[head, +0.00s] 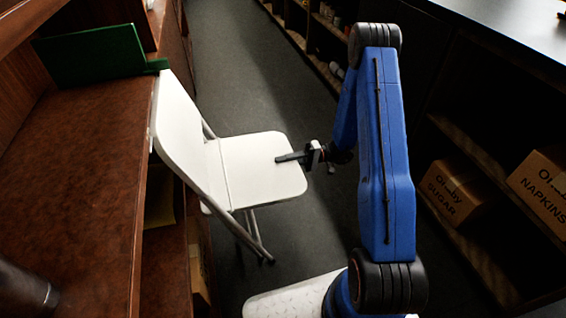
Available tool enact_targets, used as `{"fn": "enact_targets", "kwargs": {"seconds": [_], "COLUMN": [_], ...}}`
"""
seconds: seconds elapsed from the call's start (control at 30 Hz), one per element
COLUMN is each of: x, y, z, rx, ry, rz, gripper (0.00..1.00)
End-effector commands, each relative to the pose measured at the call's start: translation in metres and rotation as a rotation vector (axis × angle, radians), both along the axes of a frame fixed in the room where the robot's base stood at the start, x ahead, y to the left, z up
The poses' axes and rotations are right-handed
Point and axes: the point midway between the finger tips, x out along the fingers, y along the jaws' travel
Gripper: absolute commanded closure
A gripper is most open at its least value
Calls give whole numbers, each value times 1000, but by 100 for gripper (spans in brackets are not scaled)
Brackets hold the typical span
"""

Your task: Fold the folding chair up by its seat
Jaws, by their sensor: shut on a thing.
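A white folding chair (245,158) stands unfolded on the dark floor, its backrest (180,125) on the left by the wooden counter and its seat (250,182) reaching out to the right. The seat looks about level. Grey metal legs (252,236) show below it. My gripper (284,158) is at the seat's right edge, with its fingers over the edge and shut on the seat. Only the upper finger shows clearly; the lower one is hidden under the seat.
A brown wooden counter (85,165) with a green panel (92,55) runs along the left. Dark shelves on the right hold a sugar box (452,192) and a napkins box (540,187). Open floor (235,65) lies beyond the chair.

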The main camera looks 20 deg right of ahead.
Motion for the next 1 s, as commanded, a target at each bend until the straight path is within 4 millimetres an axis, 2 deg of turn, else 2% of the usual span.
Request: {"fn": "enact_targets", "kwargs": {"seconds": [0.37,1.0], "x": [0,0], "y": [-2,11], "z": [22,99], "rx": [-93,-435], "ry": [-4,-6], "rz": [-1,0], "gripper": [100,100]}}
